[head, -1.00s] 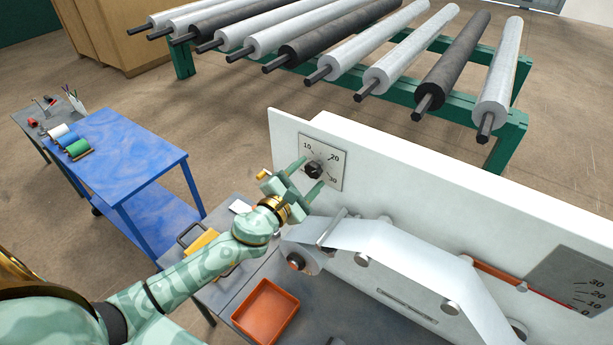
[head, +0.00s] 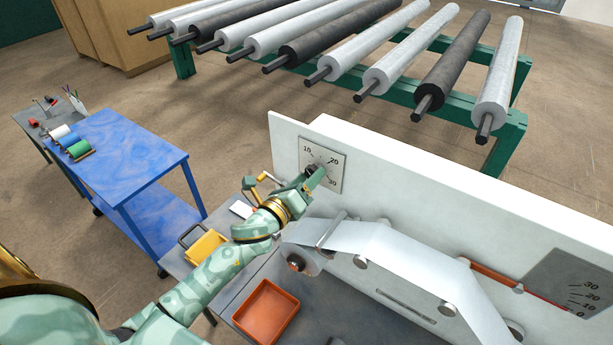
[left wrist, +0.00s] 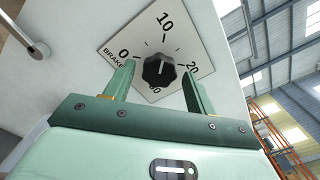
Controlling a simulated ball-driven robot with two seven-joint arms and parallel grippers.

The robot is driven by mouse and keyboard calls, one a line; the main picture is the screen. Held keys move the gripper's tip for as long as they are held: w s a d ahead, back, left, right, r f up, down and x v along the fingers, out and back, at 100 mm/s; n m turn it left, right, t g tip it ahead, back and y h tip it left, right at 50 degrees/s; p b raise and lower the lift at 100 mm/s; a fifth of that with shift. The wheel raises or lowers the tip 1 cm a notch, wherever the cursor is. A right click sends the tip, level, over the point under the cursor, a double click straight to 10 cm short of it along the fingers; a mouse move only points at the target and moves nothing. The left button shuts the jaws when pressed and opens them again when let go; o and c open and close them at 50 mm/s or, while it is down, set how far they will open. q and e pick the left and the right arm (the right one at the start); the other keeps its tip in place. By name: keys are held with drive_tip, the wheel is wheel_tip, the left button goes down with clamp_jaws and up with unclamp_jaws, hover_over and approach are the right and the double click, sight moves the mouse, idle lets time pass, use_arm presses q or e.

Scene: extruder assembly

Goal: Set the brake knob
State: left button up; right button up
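The brake knob (left wrist: 159,71) is black and sits on a white square dial plate (head: 321,164) marked 0, 10, 20 and 30, with the word BRAKE. The plate is on the white machine panel (head: 380,170). My left gripper (left wrist: 159,80) is open. Its two green fingers stand on either side of the knob, with a visible gap on both sides, so the knob does not look gripped. In the head view my left gripper (head: 308,183) is at the dial and hides part of the knob. The knob's exact setting is hard to read. My right gripper is not in view.
A white web strip (head: 390,245) runs over rollers right of the dial. A blue table (head: 130,150) stands left. A roll rack (head: 450,105) stands behind the panel.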

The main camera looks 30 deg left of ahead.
use_arm(q)
drive_tip(key=s, duration=0.6)
drive_tip(key=shift+a, duration=0.45)
drive_tip(key=s+a+b, duration=0.2)
drive_tip(key=s+b, duration=0.3)
drive_tip(key=s, duration=1.1)
drive_tip(key=shift+a, duration=0.15)
drive_tip(key=shift+s, duration=0.1)
